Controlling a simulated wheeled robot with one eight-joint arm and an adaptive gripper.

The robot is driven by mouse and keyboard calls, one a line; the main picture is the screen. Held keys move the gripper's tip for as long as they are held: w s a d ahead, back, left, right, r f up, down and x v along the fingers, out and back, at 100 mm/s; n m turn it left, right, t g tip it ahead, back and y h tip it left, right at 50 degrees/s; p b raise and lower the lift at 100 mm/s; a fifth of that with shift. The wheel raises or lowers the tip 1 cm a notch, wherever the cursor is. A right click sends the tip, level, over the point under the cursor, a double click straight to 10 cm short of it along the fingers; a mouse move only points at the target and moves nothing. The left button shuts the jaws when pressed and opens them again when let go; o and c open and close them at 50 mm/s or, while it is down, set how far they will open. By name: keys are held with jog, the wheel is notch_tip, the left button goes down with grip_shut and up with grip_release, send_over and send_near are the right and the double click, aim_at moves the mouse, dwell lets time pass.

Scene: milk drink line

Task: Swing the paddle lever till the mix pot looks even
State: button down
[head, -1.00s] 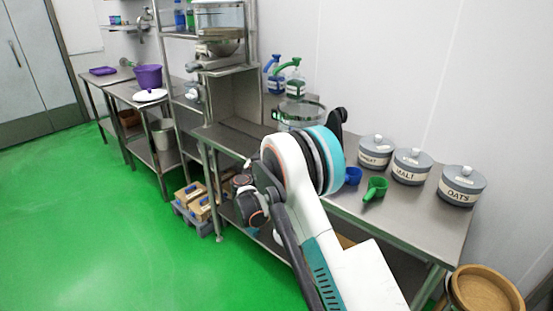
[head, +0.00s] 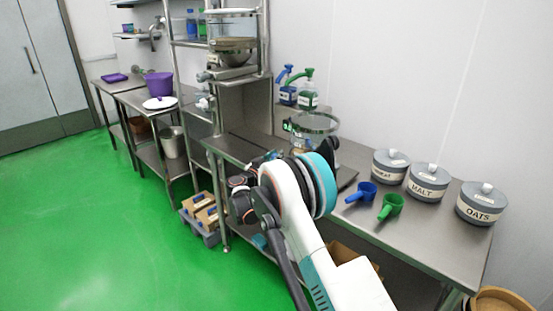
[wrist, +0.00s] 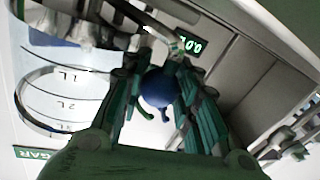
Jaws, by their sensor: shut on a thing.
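In the wrist view my gripper (wrist: 160,80) has its dark green fingers on both sides of a round blue thing (wrist: 157,88), closed on it. I cannot tell for certain that it is the knob of the paddle lever. A clear vessel with a rim (head: 316,122), perhaps the mix pot, stands at the back of the steel table in the head view. My arm's end hides part of it and hides the gripper. In the wrist view a pale vessel with litre marks (wrist: 72,100) is at the left. The evenness of the mix cannot be seen.
A green-lit readout (wrist: 190,46) shows near the fingers. Blue (head: 361,191) and green (head: 390,206) scoops lie on the table before the lidded oats (head: 481,207), malt (head: 427,186) and wheat (head: 389,165) pots. Pump bottles (head: 306,94) stand behind the vessel. The green floor at left is open.

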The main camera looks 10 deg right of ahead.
jog(key=shift+a, duration=0.15)
jog(key=c, duration=1.2)
grip_release()
jog(key=shift+a, duration=0.1)
jog(key=v, duration=1.1)
jog(key=shift+s+a, duration=0.25)
jog(key=shift+s, duration=0.1)
